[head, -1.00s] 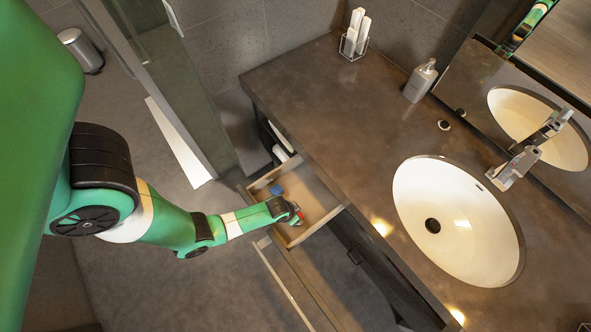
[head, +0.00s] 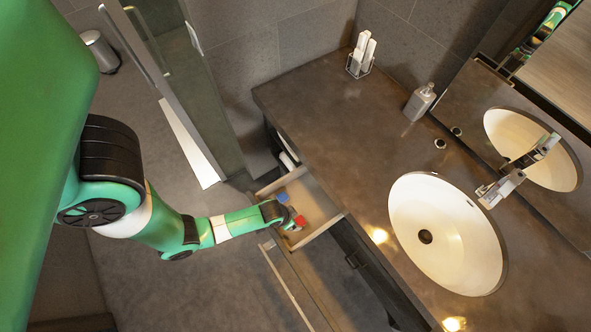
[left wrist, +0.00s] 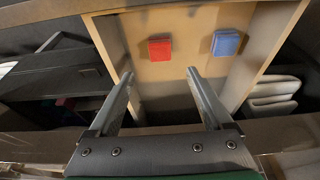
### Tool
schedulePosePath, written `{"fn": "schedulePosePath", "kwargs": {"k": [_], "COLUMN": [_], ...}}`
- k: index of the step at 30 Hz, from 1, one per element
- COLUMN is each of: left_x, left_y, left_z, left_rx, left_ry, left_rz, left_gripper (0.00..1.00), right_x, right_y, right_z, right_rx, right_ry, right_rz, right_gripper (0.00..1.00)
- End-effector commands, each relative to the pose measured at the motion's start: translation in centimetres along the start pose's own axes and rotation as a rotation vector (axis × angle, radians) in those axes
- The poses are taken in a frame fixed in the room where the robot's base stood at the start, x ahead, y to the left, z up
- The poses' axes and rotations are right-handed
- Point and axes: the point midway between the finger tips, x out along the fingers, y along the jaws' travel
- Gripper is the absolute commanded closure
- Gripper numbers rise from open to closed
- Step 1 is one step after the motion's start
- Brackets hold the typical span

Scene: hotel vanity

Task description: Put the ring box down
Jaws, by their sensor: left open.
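A small red box (head: 300,221) and a small blue box (head: 282,197) lie apart in the open wooden drawer (head: 325,225) under the counter. Which one is the ring box, I cannot tell. In the left wrist view the red box (left wrist: 160,49) is just beyond and between my fingertips, and the blue box (left wrist: 225,43) is to its right. Both rest on the drawer floor. My left gripper (left wrist: 160,75) is open and empty, its fingers reaching over the drawer's front edge, apart from both boxes. In the head view my left gripper (head: 289,216) partly covers the drawer. My right gripper is out of view.
The drawer walls stand close around the boxes. The counter (head: 330,130) holds a sink (head: 450,255), a soap dispenser (head: 420,101) and a rack of white rolls (head: 361,55). Folded white towels (left wrist: 272,96) lie right of the drawer. A glass panel (head: 195,90) stands behind the arm.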

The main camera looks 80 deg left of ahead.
Motion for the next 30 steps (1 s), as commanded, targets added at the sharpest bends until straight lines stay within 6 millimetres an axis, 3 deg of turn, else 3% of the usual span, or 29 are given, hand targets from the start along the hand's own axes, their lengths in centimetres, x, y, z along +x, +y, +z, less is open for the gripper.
{"fn": "schedulePosePath", "kwargs": {"k": [3,15,18,20,23,26,27,29,30], "left_x": [-1.2,-1.1,-1.4,-2.1,-4.8,-10.3,-13.2,-18.1,-21.7], "left_y": [0.0,0.0,0.4,1.1,3.3,6.6,8.0,10.1,11.4], "left_z": [-0.1,0.0,-1.5,-4.2,-11.8,-21.3,-25.0,-29.9,-32.8], "left_rx": [0.000,0.000,0.004,0.012,0.038,0.073,0.086,0.107,0.118], "left_ry": [0.001,0.001,0.030,0.081,0.234,0.446,0.538,0.675,0.768], "left_rz": [0.000,0.000,0.007,0.021,0.062,0.122,0.149,0.189,0.217], "left_gripper": [0.16,0.16,0.16,0.16,0.16,0.16,0.16,0.16,0.16], "right_x": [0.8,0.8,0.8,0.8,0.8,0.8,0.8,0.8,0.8], "right_y": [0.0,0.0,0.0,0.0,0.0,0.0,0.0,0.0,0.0], "right_z": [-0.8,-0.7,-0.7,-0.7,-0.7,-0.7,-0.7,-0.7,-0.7], "right_rx": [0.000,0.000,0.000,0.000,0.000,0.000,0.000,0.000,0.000], "right_ry": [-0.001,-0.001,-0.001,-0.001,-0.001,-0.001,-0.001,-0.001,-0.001], "right_rz": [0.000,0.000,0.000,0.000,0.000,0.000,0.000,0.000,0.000], "right_gripper": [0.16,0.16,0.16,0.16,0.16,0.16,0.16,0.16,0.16]}}
